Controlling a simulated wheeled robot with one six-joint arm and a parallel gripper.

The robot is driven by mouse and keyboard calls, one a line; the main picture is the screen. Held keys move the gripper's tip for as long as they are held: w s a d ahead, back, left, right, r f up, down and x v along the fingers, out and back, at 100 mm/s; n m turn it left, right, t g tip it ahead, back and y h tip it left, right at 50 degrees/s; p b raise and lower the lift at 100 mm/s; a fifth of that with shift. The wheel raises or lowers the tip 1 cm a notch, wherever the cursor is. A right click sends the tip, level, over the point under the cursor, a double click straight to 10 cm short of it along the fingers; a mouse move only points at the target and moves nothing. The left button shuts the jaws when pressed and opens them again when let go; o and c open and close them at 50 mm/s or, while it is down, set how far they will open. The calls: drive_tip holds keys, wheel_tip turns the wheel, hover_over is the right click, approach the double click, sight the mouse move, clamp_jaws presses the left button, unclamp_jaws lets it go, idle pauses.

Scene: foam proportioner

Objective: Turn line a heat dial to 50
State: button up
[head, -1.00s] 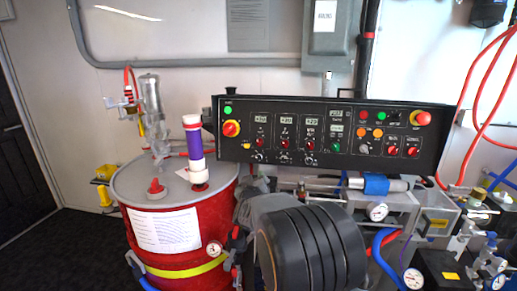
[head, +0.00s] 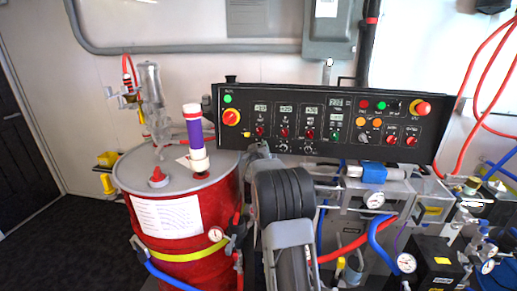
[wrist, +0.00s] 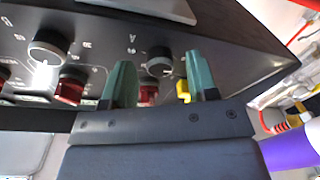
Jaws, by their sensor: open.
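The control panel (head: 330,112) is a black slanted box on the wall side. In the wrist view, a dark round dial (wrist: 158,66) marked A is on the panel face; I take it as the line A heat dial. My gripper (wrist: 160,62) is open, its two green fingers on either side of that dial in the picture. I cannot tell whether they touch it. A red knob (wrist: 148,95) shows between the fingers, partly hidden by the gripper body. In the head view my gripper is at the panel's lower left, where the dial cannot be made out.
Another dial (wrist: 48,50) and a red knob (wrist: 70,87) lie left of the gripper in the wrist view. A yellow part (wrist: 184,90) is close by the right finger. A red drum (head: 185,235) with a purple-banded tube (head: 194,135) stands left of the arm.

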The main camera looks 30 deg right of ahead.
drive_tip(key=shift+w+d, duration=0.1)
drive_tip(key=shift+d, duration=0.05)
drive_tip(key=shift+c, duration=0.4)
drive_tip(key=c, duration=0.9)
drive_tip(key=shift+o, duration=0.2)
drive_tip(key=m+g, duration=0.1)
drive_tip(key=m, duration=0.7)
drive_tip(key=m+g+h+b, duration=0.1)
drive_tip(key=m+g, duration=0.1)
drive_tip(key=m, duration=0.7)
drive_tip(key=m+g, duration=0.2)
drive_tip(key=m, duration=0.7)
drive_tip(key=shift+w+a+r+h+b, duration=0.3)
drive_tip(key=shift+w, duration=0.05)
drive_tip(key=shift+m, duration=0.4)
